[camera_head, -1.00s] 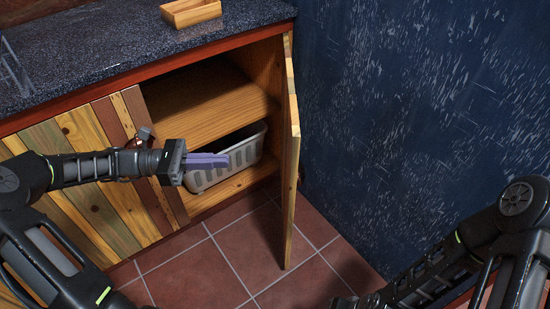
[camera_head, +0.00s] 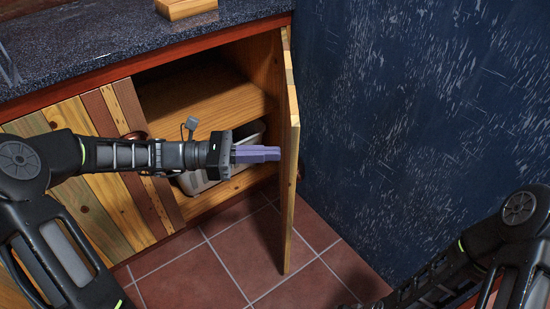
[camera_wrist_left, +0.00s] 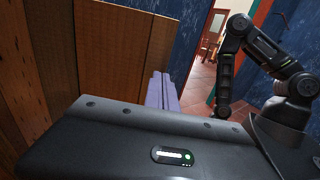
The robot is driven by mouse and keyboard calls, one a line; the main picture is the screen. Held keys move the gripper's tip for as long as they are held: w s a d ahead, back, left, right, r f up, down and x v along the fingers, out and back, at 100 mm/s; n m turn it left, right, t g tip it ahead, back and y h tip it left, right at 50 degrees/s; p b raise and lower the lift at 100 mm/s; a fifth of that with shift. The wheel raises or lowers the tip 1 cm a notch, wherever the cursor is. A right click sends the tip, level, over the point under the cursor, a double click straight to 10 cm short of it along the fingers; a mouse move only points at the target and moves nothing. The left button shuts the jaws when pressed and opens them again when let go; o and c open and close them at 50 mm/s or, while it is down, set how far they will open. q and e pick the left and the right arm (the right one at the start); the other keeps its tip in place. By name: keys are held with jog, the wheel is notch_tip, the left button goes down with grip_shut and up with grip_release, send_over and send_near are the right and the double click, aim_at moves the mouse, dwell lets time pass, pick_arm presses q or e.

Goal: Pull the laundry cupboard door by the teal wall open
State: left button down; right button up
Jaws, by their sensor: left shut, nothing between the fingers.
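The cupboard door (camera_head: 291,160) by the dark teal-blue wall stands swung well out from the cupboard, seen nearly edge-on in the head view. My left gripper (camera_head: 279,153) is shut and empty. Its purple fingers point right at the inner side of the door, with the tips very close to it; I cannot tell whether they touch. In the left wrist view the shut fingers (camera_wrist_left: 162,80) show beside wooden planks (camera_wrist_left: 118,45). My right arm (camera_head: 450,265) is at the lower right, and its gripper is not visible.
A pale basket (camera_head: 195,181) sits on the cupboard's lower level, partly hidden by my left arm. A shelf (camera_head: 205,105) lies above it. A wooden tray (camera_head: 187,8) rests on the dark countertop (camera_head: 100,48). The wall (camera_head: 410,120) stands close right of the door. Tiled floor (camera_head: 195,275) is clear in front.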

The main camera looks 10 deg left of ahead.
pick_arm(q)
jog(key=shift+x, duration=0.9)
